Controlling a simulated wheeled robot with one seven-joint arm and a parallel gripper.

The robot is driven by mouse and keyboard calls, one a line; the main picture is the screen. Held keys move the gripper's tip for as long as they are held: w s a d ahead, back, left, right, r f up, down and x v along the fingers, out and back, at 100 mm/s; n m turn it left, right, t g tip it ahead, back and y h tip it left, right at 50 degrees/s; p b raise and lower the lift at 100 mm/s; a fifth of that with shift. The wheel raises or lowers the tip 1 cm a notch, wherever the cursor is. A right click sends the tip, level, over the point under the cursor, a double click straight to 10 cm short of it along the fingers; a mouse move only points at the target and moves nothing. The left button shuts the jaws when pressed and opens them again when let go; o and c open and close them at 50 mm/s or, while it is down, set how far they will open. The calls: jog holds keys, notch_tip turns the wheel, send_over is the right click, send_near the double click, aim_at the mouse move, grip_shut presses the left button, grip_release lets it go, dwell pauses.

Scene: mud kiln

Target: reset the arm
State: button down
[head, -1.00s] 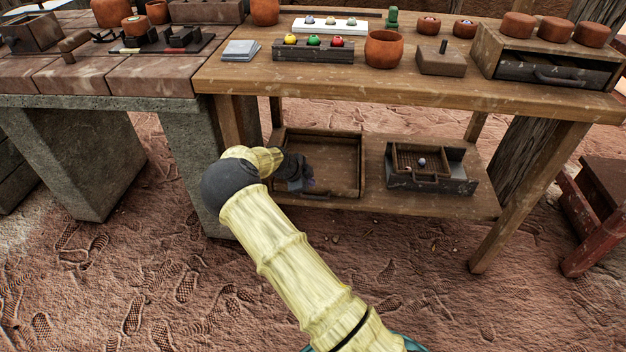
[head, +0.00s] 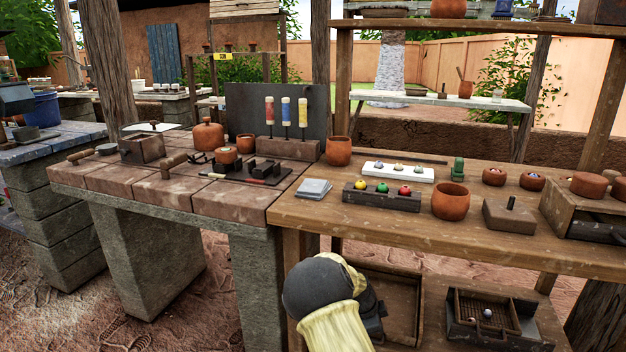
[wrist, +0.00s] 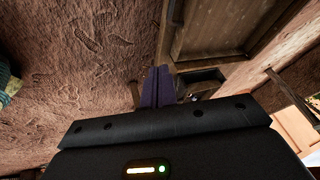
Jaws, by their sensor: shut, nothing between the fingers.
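My arm shows at the bottom of the head view, with its pale yellow link and dark round joint in front of the wooden table. The dark body of my gripper shows only in part behind that joint, and its fingertips are hidden there. In the wrist view my gripper (wrist: 157,85) has its two purple fingers together with nothing between them. It points toward the reddish ground near the wooden tray (wrist: 212,30) on the lower shelf. The same tray (head: 402,312) shows in the head view, partly covered by my arm.
The wooden table (head: 310,215) above carries a rack of coloured balls (head: 381,199), clay cups and a drawer box (head: 590,210). A brick-topped bench (head: 190,200) stands left. A compartmented box (head: 487,338) sits right of the tray. Open ground lies left of the tray in the wrist view.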

jog(key=s+a+r+n+y+p, duration=0.2)
jog(key=s+r+n+p, duration=0.1)
jog(key=s+r+n, duration=0.9)
jog(key=s+a+r+n+y+p, duration=0.1)
jog(key=s+r+n+y+p, duration=0.45)
jog(key=s, duration=1.15)
notch_tip(320, 180, up, 42)
jog(key=h+p, duration=0.2)
jog(key=p, duration=3.4)
jog(key=shift+f+n+h, duration=0.15)
jog(key=shift+n+h, duration=0.2)
jog(key=shift+a, duration=0.1)
